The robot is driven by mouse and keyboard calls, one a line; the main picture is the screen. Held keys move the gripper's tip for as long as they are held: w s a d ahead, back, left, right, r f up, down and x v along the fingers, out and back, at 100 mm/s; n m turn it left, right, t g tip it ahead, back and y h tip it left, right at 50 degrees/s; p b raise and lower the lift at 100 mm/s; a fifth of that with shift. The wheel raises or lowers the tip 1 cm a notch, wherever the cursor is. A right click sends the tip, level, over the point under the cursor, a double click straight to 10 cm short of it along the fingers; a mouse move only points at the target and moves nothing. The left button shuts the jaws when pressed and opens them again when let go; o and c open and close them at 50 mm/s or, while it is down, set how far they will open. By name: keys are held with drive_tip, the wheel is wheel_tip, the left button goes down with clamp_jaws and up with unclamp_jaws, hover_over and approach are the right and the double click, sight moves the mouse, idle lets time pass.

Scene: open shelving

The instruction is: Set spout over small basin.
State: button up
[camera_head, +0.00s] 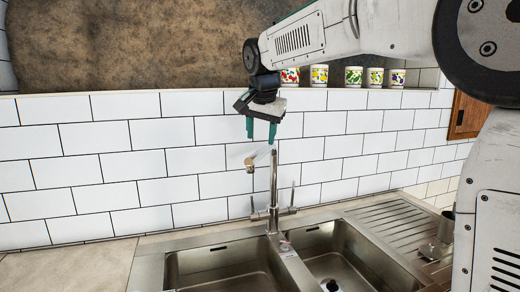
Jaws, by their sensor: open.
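The steel tap (273,195) stands upright at the back of the sink, between the two basins. Its spout (250,164) comes off the top of the column and points left, with a brass-coloured tip, on the side of the left basin (215,262). The right basin (345,245) looks narrower and is likely the small one. My gripper (261,134) points down with its two green fingers apart and empty. It is just above the top of the tap. I cannot tell from this view whether it touches the tap.
A ribbed steel drainboard (395,222) lies to the right, with a small metal pot (432,249) on it. Several painted cups (354,76) stand on the ledge behind. A white tiled wall (130,165) is behind the tap. The worktop (70,268) at left is clear.

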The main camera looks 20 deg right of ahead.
sight(260, 150)
drive_tip(key=x, duration=0.5)
drive_tip(key=shift+w+f, duration=0.15)
drive_tip(key=shift+f, duration=0.15)
clamp_jaws()
